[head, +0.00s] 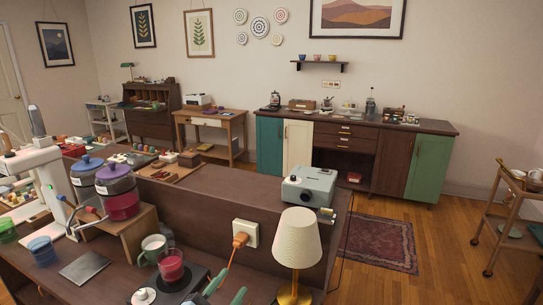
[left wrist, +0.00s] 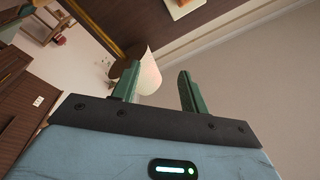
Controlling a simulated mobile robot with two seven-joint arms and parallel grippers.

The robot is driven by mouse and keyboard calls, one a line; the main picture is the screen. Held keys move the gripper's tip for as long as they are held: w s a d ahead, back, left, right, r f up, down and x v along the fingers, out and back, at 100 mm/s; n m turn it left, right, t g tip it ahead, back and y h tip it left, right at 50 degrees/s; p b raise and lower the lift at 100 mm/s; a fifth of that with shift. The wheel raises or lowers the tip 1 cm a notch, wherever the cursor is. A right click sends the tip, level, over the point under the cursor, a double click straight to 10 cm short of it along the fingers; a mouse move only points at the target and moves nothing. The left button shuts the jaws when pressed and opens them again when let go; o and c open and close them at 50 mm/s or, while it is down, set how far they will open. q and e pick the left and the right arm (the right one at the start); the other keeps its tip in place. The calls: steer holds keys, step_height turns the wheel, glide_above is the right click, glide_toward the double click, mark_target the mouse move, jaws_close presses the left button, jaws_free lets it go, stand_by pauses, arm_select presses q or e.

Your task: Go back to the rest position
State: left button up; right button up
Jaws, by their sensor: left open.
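My left gripper (head: 227,290) is at the bottom edge of the head view, above the near counter, between the glass of red drink (head: 171,270) and the white-shaded lamp (head: 298,238). Its two green fingers stand apart with nothing between them in its grip. In the left wrist view the gripper (left wrist: 158,68) is also open, and a pale lampshade (left wrist: 151,74) shows beyond the fingers. Most of the left arm is out of view. My right gripper does not show in either view.
A grey projector-like box (head: 308,187) stands on the ledge.

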arm_select(q)
steer(key=s+a+f+n+y, duration=0.2)
steer(key=s+a+f+n+g+y, duration=0.1)
steer(key=s+a+f+n+y, duration=0.1)
steer(key=a+f+n+y, duration=0.1)
steer(key=s+a+f+n+g+y, duration=0.1)
steer(key=s+a+f+n+y, duration=0.1)
steer(key=a+n+y, duration=0.1)
steer(key=shift+a+f, duration=0.1)
steer(key=shift+f, duration=0.15)
steer(key=s+a+f+n+g, duration=0.15)
steer(key=s+f+g, duration=0.3)
steer(key=s, duration=0.55)
steer(key=s+a+f+n+g, duration=0.1)
steer(key=s+a+f+g, duration=0.15)
steer(key=s+g, duration=0.45)
steer(key=s+a+f+n+g, duration=0.2)
steer(key=s+f, duration=0.2)
steer(key=s, duration=0.8)
steer(key=w+d+f+t, duration=0.2)
steer(key=w+f+t, duration=0.4)
steer(key=f, duration=0.3)
steer(key=shift+w+d+f+t+h, duration=0.25)
steer(key=shift+w+d+t+h, duration=0.15)
steer(key=shift+t, duration=0.35)
